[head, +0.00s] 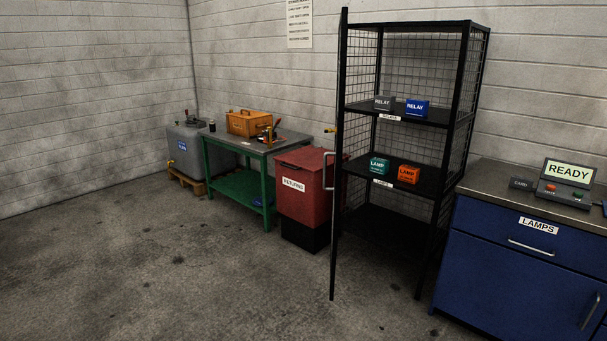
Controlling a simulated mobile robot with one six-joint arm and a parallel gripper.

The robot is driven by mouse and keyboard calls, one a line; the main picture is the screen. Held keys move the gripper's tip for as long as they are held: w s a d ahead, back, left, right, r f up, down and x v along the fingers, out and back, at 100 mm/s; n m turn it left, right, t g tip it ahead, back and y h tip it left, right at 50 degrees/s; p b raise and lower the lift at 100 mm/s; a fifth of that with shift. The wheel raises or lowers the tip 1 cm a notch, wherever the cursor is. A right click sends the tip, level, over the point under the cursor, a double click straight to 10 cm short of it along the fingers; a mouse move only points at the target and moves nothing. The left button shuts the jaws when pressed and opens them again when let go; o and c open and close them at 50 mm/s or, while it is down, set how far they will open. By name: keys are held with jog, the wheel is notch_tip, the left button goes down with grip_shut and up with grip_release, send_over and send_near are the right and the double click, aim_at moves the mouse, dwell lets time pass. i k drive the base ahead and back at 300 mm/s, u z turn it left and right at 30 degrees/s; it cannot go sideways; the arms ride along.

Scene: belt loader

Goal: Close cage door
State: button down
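The black wire-mesh cage (461,110) stands against the back wall, right of centre. Its door (338,210) is swung open at the cage's left side and points out toward me, so I see it nearly edge-on. A pale handle (327,171) sticks out from the door's left face. On the upper shelf sit a grey relay box (383,103) and a blue relay box (417,108). On the lower shelf sit a teal lamp box (379,166) and an orange lamp box (408,174). My gripper is not in view.
A red returns bin (307,198) stands just left of the door. A green workbench (206,165) and a grey tank (187,146) are further left. A blue cabinet (500,255) stands right of the cage. The floor in front is clear.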

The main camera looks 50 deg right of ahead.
aim_at(343, 25)
jog(key=z, duration=0.55)
jog(key=i, duration=1.65)
jog(key=z, duration=0.05)
jog(key=k, duration=0.9)
jog(key=z, duration=0.25)
jog(key=i, duration=0.2)
jog(key=u, duration=0.1)
